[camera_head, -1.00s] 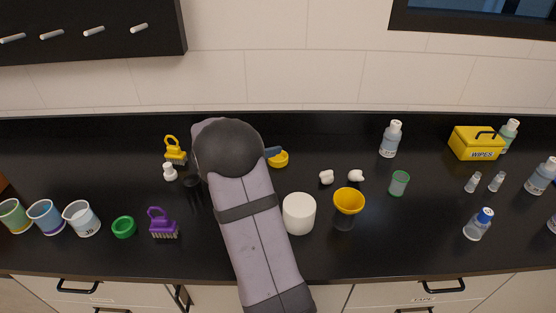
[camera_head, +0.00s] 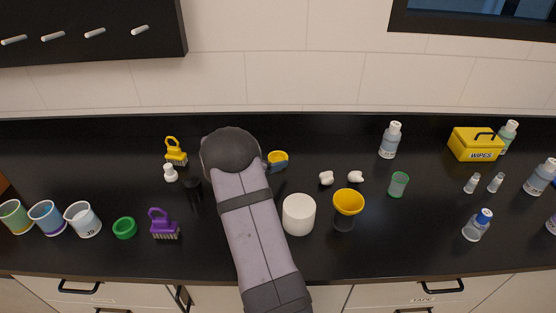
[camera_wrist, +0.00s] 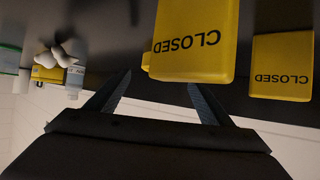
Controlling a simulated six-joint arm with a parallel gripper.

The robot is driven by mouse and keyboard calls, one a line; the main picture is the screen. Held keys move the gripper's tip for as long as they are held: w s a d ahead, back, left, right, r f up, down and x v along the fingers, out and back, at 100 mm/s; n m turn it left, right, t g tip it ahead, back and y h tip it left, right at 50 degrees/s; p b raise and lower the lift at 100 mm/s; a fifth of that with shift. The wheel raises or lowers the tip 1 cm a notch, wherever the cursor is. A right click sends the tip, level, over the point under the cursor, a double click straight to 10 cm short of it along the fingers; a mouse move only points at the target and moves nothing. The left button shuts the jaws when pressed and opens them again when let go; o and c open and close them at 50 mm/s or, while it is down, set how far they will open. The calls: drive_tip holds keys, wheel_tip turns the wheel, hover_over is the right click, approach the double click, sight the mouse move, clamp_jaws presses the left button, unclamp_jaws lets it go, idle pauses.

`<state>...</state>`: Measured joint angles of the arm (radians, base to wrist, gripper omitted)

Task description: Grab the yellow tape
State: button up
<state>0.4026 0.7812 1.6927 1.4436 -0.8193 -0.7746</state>
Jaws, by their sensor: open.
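A small yellow thing (camera_head: 277,155), which looks like the yellow tape, lies on the black counter just right of my arm in the head view. A blue-grey part by its front edge seems to be a fingertip of mine; most of my gripper is hidden behind my arm. In the wrist view my gripper (camera_wrist: 158,79) is open. A yellow piece printed CLOSED (camera_wrist: 195,42) is in front of the fingers, roughly between them. A second yellow CLOSED piece (camera_wrist: 282,67) lies to its right. I cannot tell whether any finger touches them.
A white cylinder (camera_head: 299,215) and a yellow funnel (camera_head: 348,202) stand to the right of my arm. Two white lumps (camera_head: 326,178) lie behind the funnel. A yellow brush (camera_head: 175,152), purple brush (camera_head: 163,224) and green ring (camera_head: 124,228) are at left.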

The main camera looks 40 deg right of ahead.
sight(282, 156)
drive_tip(key=shift+p+x, duration=0.7)
drive_tip(key=shift+x, duration=1.8)
drive_tip(key=shift+f, duration=0.15)
drive_tip(key=c, duration=1.1)
drive_tip(key=shift+a, duration=0.1)
drive_tip(key=shift+c, duration=0.2)
wheel_tip(282, 156, up, 10)
drive_tip(key=shift+r+b, duration=0.1)
drive_tip(key=shift+b, duration=0.25)
